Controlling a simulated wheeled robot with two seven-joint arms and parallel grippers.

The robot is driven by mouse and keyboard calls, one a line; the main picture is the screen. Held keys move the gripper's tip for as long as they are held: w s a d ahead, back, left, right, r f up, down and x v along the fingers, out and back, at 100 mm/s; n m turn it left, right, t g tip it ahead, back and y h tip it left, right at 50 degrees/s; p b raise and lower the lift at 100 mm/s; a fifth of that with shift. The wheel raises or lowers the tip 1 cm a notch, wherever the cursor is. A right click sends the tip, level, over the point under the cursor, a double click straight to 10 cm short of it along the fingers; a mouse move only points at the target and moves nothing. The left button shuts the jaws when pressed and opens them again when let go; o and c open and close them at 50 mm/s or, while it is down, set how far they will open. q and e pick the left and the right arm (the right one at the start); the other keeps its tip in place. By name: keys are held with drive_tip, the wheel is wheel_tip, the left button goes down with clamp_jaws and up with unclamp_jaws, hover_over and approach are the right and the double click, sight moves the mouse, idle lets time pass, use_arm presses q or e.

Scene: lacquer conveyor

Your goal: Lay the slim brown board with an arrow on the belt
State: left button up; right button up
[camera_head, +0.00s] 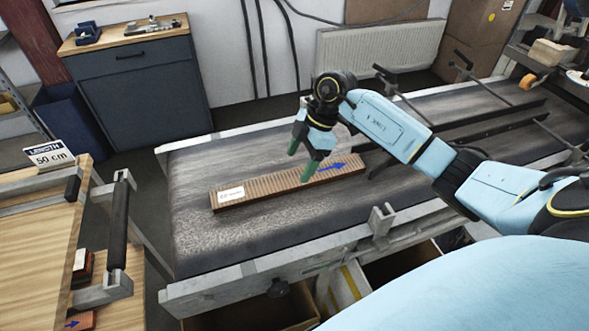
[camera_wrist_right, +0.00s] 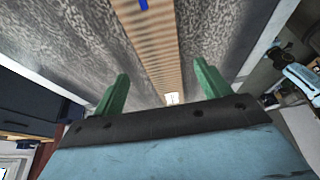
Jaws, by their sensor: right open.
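The slim brown board (camera_head: 270,190) with a blue arrow and a white label lies flat on the grey belt (camera_head: 205,235). In the head view its label end is to the left and its arrow end to the right. My right gripper (camera_head: 307,168) is over the board's right part, its green fingers pointing down. In the right wrist view the board (camera_wrist_right: 150,50) runs between the two spread fingers of the right gripper (camera_wrist_right: 162,85), with nothing clamped. Whether the fingertips touch the board I cannot tell. My left gripper is not in view.
Dark guide rails (camera_head: 480,128) cross the belt at the right. A dark cabinet (camera_head: 135,85) is behind. The belt's left end is clear.

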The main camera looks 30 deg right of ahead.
drive_tip(key=v, duration=0.7)
idle(0.4)
